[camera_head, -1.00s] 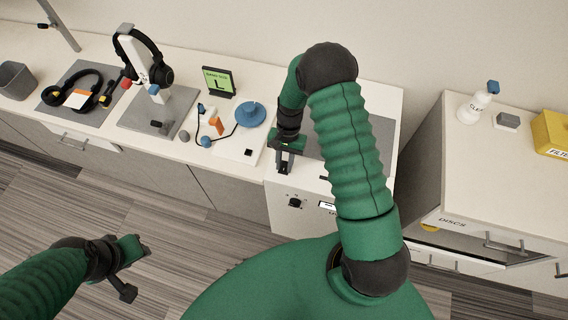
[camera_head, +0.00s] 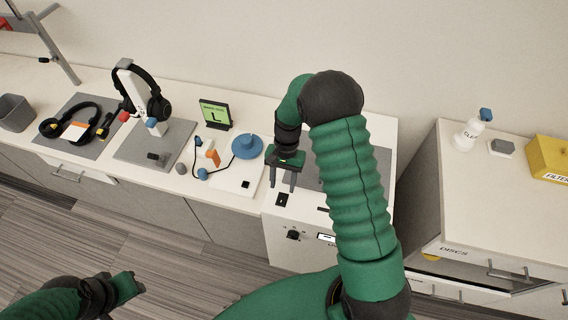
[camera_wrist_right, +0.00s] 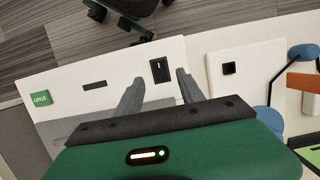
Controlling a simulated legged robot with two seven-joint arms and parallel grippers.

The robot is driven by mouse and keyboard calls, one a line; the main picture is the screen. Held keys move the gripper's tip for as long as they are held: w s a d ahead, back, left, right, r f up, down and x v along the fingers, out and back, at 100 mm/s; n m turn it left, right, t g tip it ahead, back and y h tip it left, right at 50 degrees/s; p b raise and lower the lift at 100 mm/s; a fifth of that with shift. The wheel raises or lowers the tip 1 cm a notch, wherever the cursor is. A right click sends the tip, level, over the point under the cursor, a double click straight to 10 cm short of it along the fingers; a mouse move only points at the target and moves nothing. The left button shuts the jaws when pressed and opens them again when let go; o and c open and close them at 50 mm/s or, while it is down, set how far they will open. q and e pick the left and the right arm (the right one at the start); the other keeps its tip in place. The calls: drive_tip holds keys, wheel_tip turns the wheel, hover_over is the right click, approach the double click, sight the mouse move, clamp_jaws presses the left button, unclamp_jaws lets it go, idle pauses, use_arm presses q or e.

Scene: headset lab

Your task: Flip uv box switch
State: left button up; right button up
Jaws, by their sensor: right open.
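The UV box is a white cabinet (camera_head: 302,258) with a grey panel on top and a dial and small display on its front. A black rocker switch (camera_head: 282,199) sits on its white top near the front left corner. In the right wrist view the switch (camera_wrist_right: 160,70) lies between my right gripper's fingertips (camera_wrist_right: 160,80), as seen from above. My right gripper (camera_head: 282,186) is open and empty over the box top, just behind the switch in the head view; contact cannot be told. My left gripper (camera_head: 130,288) is low at the left, away from the box; its jaws are unclear.
At right, a counter carries a bottle (camera_head: 470,131) and yellow bin (camera_head: 550,158).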

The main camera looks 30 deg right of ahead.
drive_tip(key=v, duration=1.1)
